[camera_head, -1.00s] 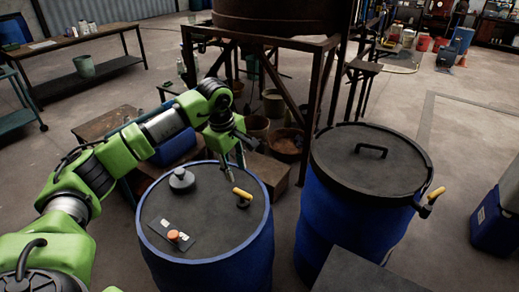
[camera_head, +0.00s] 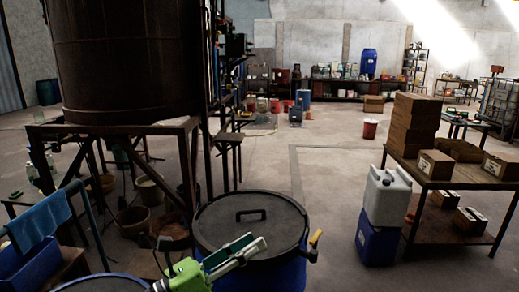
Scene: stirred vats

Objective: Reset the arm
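My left gripper (camera_head: 254,242) is at the bottom middle of the head view, its green body entering from the lower edge. Its two pale fingers point up and right with a narrow gap between them, and nothing shows in the gap. In the picture the fingers overlap the front of the dark lid (camera_head: 280,222) of a blue drum; I cannot tell whether they touch it. Most of my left arm is out of the frame. My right gripper is not in view.
A second blue drum (camera_head: 100,284) shows only its rim at the bottom left. A large rusty vat (camera_head: 125,60) stands on a metal frame behind. The middle floor is clear.

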